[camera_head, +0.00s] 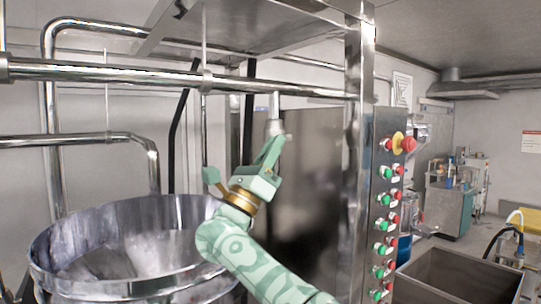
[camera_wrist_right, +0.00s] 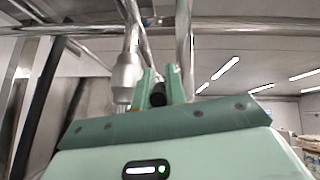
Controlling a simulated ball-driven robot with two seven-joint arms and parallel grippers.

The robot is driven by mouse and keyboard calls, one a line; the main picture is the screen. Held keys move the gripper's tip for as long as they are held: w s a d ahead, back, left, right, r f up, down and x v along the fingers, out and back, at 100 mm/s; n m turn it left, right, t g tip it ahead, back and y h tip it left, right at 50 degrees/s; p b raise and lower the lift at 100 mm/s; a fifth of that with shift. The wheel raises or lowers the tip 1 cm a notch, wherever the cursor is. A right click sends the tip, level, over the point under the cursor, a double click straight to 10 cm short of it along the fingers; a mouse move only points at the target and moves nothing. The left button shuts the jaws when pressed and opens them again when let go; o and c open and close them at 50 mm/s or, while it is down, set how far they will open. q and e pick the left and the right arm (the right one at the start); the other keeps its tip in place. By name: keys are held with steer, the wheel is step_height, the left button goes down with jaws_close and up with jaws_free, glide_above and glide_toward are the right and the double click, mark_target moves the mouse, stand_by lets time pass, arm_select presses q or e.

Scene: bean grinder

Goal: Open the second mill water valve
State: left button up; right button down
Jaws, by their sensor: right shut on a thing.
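The water valve (camera_head: 275,128) is a pale grey fitting on a short vertical pipe below the long horizontal steel pipe. In the right wrist view the valve body (camera_wrist_right: 125,75) stands upright just left of my fingers. My right gripper (camera_head: 271,148) is raised to the valve from below, above the steel drum. In the wrist view my right gripper (camera_wrist_right: 163,85) is shut on a small dark round piece (camera_wrist_right: 158,95), which looks like the valve handle. The fingers hide most of the handle, so I cannot tell its angle. My left gripper is out of view.
A large open steel drum (camera_head: 45,278) stands at the lower left. The horizontal pipe (camera_head: 150,76) crosses above my right gripper. A steel post and button panel (camera_head: 385,220) stand close on the right. An open steel bin (camera_head: 460,275) is at the lower right.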

steer(key=shift+r+g, duration=0.1)
steer(key=shift+g, duration=0.2)
steer(key=c, duration=1.7)
jaws_free()
steer(key=shift+o, duration=1.3)
steer(key=shift+w+d, duration=0.15)
steer(key=shift+d, duration=0.05)
